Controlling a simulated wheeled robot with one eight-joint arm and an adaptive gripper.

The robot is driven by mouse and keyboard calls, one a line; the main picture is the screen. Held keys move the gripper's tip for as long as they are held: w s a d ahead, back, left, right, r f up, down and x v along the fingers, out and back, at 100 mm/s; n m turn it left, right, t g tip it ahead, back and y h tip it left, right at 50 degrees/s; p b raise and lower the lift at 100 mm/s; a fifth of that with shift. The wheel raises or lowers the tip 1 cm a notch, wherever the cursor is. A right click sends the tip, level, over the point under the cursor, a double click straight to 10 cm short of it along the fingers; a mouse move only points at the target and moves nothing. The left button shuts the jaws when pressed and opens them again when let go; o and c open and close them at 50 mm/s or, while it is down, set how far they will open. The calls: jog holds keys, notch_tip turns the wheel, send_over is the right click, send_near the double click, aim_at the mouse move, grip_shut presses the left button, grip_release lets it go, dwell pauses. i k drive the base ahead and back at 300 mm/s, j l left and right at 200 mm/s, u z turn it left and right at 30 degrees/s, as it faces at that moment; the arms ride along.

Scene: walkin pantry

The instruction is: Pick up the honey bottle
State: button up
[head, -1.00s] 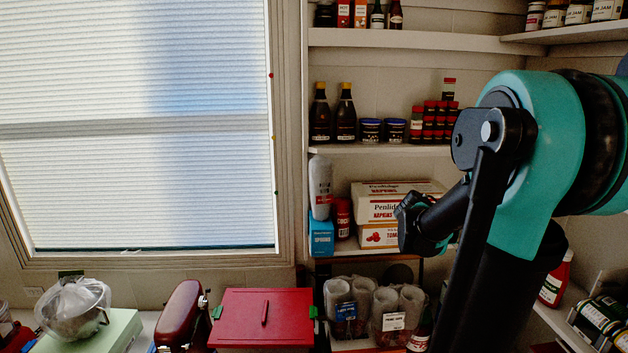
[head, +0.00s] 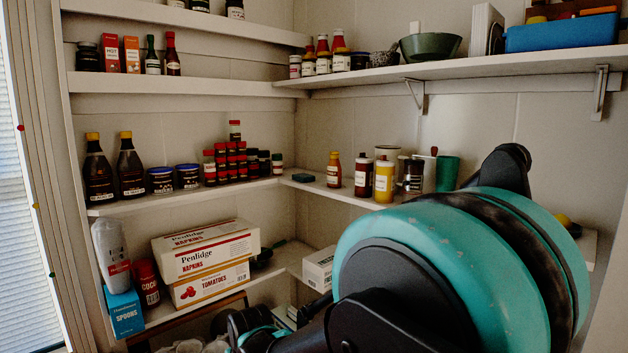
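No label that I can read says honey. A small amber bottle (head: 334,170) stands upright on the middle right shelf. Beside it are a dark red bottle (head: 363,175) and a yellow bottle with a dark cap (head: 384,180). Any of the amber or yellow ones could be the honey bottle; I cannot tell which. My gripper (head: 250,330) shows only partly at the bottom, low and left of these bottles and apart from them. Its fingers are not clear, so I cannot tell whether it is open or shut. My large teal arm link covers the lower right.
A green cup (head: 447,173) and dark jar (head: 413,176) stand right of the bottles, near my arm. Dark yellow-capped bottles (head: 131,167) and stacked red jars (head: 232,162) fill the left shelf. Napkin box (head: 205,249) sits below. The upper right shelf (head: 440,70) overhangs.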

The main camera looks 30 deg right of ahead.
aim_at(335, 171)
jog(key=z, duration=1.1)
